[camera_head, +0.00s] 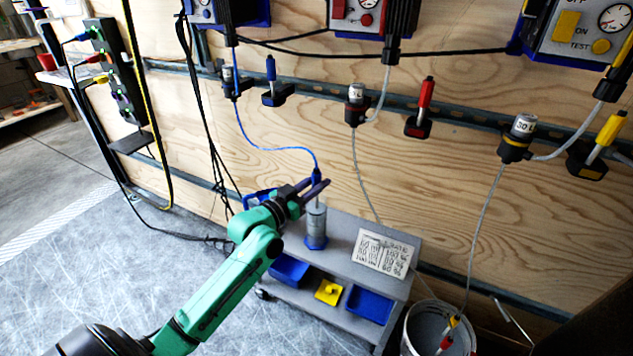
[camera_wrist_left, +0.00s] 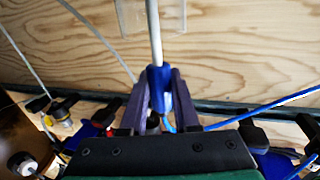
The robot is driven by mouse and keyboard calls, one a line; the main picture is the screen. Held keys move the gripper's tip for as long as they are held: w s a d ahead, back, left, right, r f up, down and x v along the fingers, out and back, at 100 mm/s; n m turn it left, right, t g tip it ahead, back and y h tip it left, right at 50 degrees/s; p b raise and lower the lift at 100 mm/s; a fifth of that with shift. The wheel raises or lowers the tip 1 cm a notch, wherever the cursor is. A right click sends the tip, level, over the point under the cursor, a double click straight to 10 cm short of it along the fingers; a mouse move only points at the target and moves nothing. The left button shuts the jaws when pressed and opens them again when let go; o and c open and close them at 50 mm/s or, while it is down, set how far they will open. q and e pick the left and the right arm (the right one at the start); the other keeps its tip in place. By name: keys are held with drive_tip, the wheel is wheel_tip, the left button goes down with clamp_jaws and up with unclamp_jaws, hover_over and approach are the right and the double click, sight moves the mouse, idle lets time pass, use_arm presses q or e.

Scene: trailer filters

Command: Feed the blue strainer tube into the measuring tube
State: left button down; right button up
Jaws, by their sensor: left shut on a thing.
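The blue strainer tube, with a blue body (camera_head: 316,174) and a thin blue hose, is held in my left gripper (camera_head: 318,190). In the left wrist view, the purple fingers (camera_wrist_left: 160,100) are shut on the blue body (camera_wrist_left: 158,78), and its grey rod (camera_wrist_left: 154,30) extends away from them. The measuring tube (camera_head: 316,222) stands upright on a blue foot on the grey cart, directly below the gripper in the head view. A clear edge (camera_wrist_left: 135,15), likely the measuring tube, lies around or behind the rod's far end. I cannot tell whether the rod is inside. My right gripper is out of view.
The cart (camera_head: 345,240) also carries a printed card (camera_head: 384,252), with blue bins (camera_head: 369,304) on its lower shelf. A white bucket (camera_head: 412,330) stands to its right. Hoses and pumps hang along the plywood wall (camera_head: 300,150). Floor at left is clear.

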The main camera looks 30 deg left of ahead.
use_arm(q)
drive_tip(key=shift+f, duration=0.15)
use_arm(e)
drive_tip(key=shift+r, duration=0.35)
use_arm(q)
drive_tip(key=shift+f+b, duration=0.65)
drive_tip(key=shift+f, duration=0.2)
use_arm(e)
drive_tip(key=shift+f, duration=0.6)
use_arm(q)
drive_tip(key=c, duration=0.6)
unclamp_jaws()
drive_tip(key=shift+s+a+f, duration=0.1)
drive_tip(key=shift+s, duration=0.45)
drive_tip(key=p+v, duration=0.2)
drive_tip(key=v, duration=1.1)
drive_tip(key=shift+s, duration=0.25)
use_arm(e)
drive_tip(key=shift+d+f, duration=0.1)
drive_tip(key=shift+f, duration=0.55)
